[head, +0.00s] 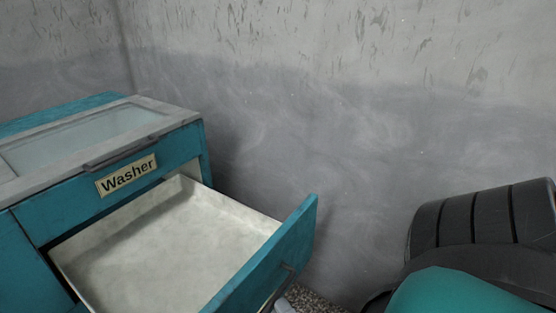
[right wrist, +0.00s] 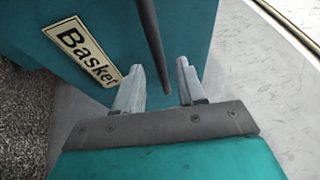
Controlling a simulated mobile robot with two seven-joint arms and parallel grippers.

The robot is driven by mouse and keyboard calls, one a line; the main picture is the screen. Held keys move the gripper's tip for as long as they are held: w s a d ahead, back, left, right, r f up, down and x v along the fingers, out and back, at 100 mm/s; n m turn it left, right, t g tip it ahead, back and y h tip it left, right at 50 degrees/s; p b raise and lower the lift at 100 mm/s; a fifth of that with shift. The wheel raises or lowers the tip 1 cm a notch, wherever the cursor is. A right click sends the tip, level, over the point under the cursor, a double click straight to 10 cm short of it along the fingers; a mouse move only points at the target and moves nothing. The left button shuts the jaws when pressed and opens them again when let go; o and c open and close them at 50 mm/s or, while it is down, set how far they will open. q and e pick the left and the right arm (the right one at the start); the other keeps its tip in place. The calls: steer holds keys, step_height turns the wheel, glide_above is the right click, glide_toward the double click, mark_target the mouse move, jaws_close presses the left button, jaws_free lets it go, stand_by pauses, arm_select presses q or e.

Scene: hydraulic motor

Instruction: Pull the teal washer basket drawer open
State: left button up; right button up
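The teal washer (head: 60,207) stands at the left of the head view, with a "Washer" label on its front. Its basket drawer (head: 165,240) is pulled well out, showing an empty, pale interior. The teal drawer front (head: 268,262) faces right; in the right wrist view, the front (right wrist: 105,25) carries a "Basket" label. The dark bar handle (right wrist: 152,45) runs down toward my right gripper (right wrist: 158,88). Its fingers are apart, one on each side of the handle's lower end, with gaps visible. In the head view, a fingertip of it shows at the bottom edge. My left gripper is not in view.
The washer's top has a glass lid (head: 90,135) with its own bar handle. A grey wall (head: 330,130) rises behind, close to the drawer's far side. A speckled floor patch (head: 312,300) shows below the drawer front.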

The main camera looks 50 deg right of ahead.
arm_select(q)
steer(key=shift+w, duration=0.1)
arm_select(e)
steer(key=v, duration=0.5)
steer(key=shift+a, duration=0.1)
stand_by(0.4)
